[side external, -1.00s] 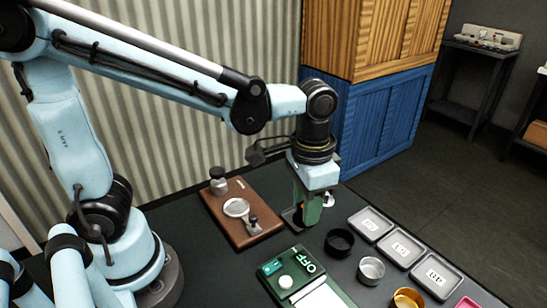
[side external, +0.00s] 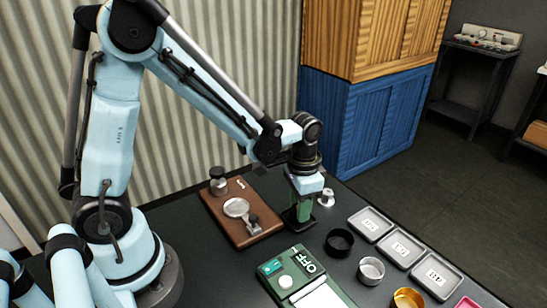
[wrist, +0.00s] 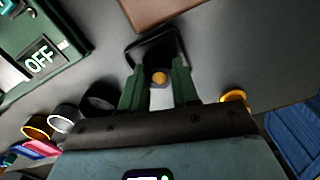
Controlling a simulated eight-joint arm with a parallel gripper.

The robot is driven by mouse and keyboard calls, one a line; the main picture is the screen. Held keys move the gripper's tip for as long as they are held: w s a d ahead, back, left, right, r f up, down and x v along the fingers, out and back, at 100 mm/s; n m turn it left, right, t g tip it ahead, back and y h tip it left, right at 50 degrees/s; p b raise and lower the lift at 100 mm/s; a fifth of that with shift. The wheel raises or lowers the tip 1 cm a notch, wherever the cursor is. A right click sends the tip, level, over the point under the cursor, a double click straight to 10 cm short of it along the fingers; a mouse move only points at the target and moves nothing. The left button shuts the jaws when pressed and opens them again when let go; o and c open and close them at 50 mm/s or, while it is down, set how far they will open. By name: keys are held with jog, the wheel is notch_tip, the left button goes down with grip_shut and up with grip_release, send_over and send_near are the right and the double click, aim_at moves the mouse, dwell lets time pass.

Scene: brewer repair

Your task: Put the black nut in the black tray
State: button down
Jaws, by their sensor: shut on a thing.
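My gripper (side external: 300,217) is low over the table, its green fingers pointing down at a flat black stand (side external: 290,215). In the wrist view the fingertips (wrist: 159,80) close around a small round thing with an orange centre (wrist: 159,78), in front of the stand's black frame (wrist: 140,45). I cannot make out the black nut separately; the fingers hide most of what they hold. The black tray, a round open dish (side external: 339,242), stands to the right and nearer the camera, apart from the gripper; it also shows in the wrist view (wrist: 99,98).
Grey labelled trays (side external: 436,292) stand right. A brown board (side external: 250,240) with metal parts lies left, a green OFF box (side external: 292,268) in front. A small pale part (side external: 326,198) stands just behind the gripper.

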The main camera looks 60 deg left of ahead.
jog(key=shift+f, duration=0.25)
jog(key=c, duration=0.8)
grip_release()
jog(key=shift+c, duration=0.2)
jog(key=shift+r, duration=0.1)
notch_tip(320, 180, up, 12)
jog(key=s+a+n+t, duration=0.2)
jog(key=s+n+t, duration=0.1)
jog(key=s+t, duration=0.3)
jog(key=shift+s+a+r+t, duration=0.2)
jog(key=shift+a+r+t, duration=0.1)
jog(key=shift+t, duration=0.3)
